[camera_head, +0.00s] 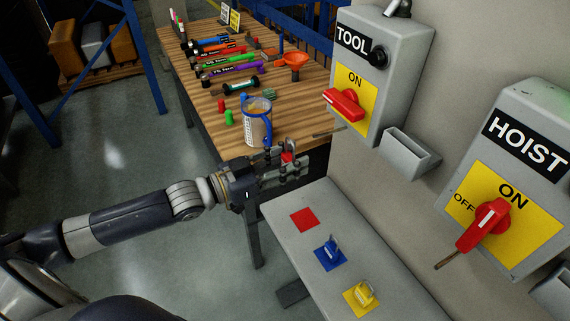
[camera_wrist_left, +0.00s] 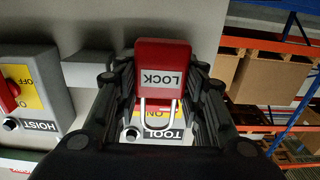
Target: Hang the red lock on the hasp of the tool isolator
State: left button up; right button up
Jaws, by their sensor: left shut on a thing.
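My left gripper (camera_head: 290,165) is shut on the red lock (camera_head: 287,157), above the far end of the grey shelf. In the left wrist view the red lock (camera_wrist_left: 162,57) shows its LOCK label upside down, with the silver shackle pointing down the picture, between the fingers. The tool isolator (camera_head: 392,85) is on the wall, up and right of the gripper. Its red handle (camera_head: 345,104) is on the yellow plate, and a thin hasp bar (camera_head: 328,133) sticks out below it. The lock is apart from the hasp. The isolator (camera_wrist_left: 150,133) is partly hidden behind the lock in the wrist view.
The grey shelf (camera_head: 285,210) holds an empty red pad (camera_head: 305,219), a blue lock (camera_head: 329,251) and a yellow lock (camera_head: 363,291). A grey wall holder (camera_head: 408,157) is under the tool isolator. The hoist isolator (camera_head: 515,180) is at right. A cluttered workbench (camera_head: 205,105) stands behind.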

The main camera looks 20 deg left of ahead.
pick_arm(q)
jog(key=b+x, duration=0.2)
jog(key=x, duration=0.6)
jog(key=shift+d+f, duration=0.15)
jog(key=shift+f, duration=0.25)
dwell(0.5)
jog(key=shift+w, duration=0.15)
jog(key=o, duration=1.2)
jog(key=shift+f, duration=0.1)
jog(key=shift+v, duration=6.05)
